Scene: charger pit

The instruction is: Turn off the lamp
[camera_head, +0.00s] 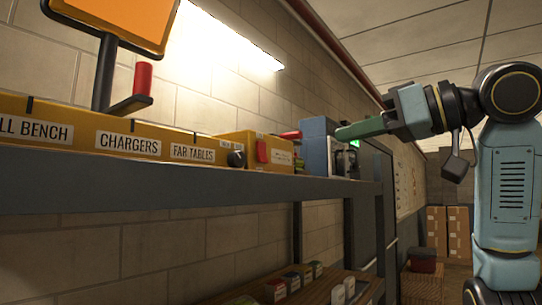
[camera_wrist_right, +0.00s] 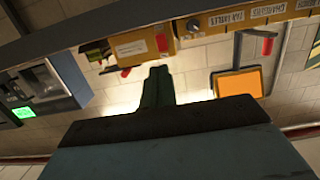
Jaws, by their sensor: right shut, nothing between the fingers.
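A bright white strip of light (camera_head: 225,38) glows high on the block wall; it looks like the lit lamp. A long yellow panel (camera_head: 180,138) on the shelf carries labels reading CHARGERS and FAR TABLES. A red upright handle (camera_head: 143,78) stands above the CHARGERS label. At the panel's right end are a black knob (camera_head: 236,158) and a red switch (camera_head: 261,151), also in the right wrist view (camera_wrist_right: 162,42). My right gripper (camera_head: 338,133) is shut and empty, its green fingers pointing left, right of the switch. The wrist view shows its fingers (camera_wrist_right: 158,70) against the wall. My left gripper is out of view.
An orange board (camera_head: 120,20) on a black post rises above the panel. The dark shelf edge (camera_head: 180,180) runs below. Small boxes sit on a lower shelf.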

